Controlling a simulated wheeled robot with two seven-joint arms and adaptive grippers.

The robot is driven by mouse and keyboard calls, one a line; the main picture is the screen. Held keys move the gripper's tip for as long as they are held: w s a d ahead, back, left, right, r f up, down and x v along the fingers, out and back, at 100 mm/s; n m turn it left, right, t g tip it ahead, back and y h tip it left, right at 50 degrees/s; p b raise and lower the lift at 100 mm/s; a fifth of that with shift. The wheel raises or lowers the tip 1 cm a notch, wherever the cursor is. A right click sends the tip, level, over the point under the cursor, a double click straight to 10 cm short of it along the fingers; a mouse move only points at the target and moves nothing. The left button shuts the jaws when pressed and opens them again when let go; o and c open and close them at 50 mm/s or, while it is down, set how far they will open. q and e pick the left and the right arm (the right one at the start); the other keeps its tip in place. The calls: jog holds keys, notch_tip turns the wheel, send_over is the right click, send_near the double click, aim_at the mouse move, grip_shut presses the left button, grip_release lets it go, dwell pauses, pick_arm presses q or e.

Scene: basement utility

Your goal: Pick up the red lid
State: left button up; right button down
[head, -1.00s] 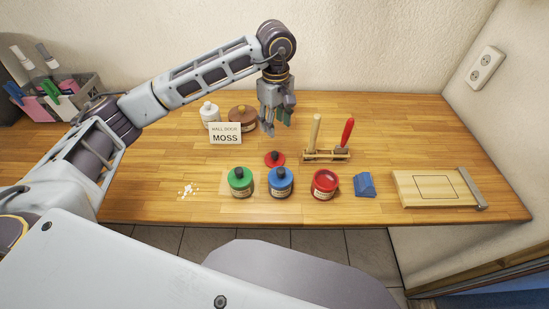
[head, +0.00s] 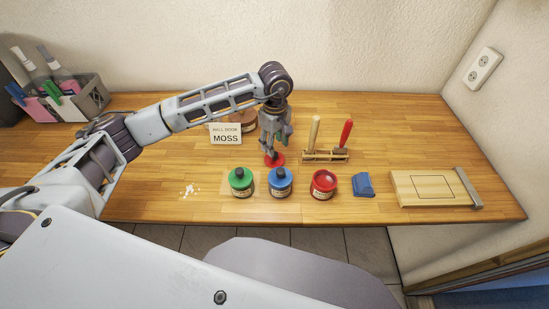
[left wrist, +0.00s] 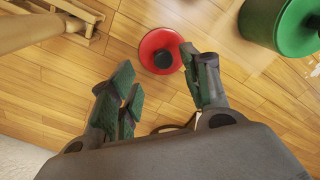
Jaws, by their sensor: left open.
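The red lid (head: 275,161) lies flat on the wooden worktop, behind the blue jar and left of the tool rack. Its round red disc and dark knob show in the left wrist view (left wrist: 160,53). My left gripper (head: 272,150) points down just above the lid and hides part of it. In the left wrist view its green-padded fingers (left wrist: 163,90) are spread apart with nothing between them, and the lid is just beyond their tips. The open red jar (head: 323,184) stands at the front without a lid. My right gripper is not in view.
A green jar (head: 240,181) and a blue jar (head: 280,181) stand in front of the lid. A wooden rack (head: 326,157) with two tools is close on the right. A MOSS sign (head: 226,135) stands behind left. A blue block (head: 363,185) and a board (head: 432,187) lie right.

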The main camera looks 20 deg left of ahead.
pick_arm(q)
jog(key=shift+f, duration=0.1)
jog(key=shift+s+f+p, duration=0.15)
jog(key=shift+f+p, duration=0.2)
jog(key=shift+f, duration=0.2)
jog(key=shift+s+f+p, duration=0.15)
jog(key=shift+f+p, duration=0.2)
jog(key=shift+f, duration=0.2)
jog(key=shift+f+p, duration=0.35)
jog(key=shift+f, duration=1.05)
jog(key=shift+c, duration=0.5)
grip_shut()
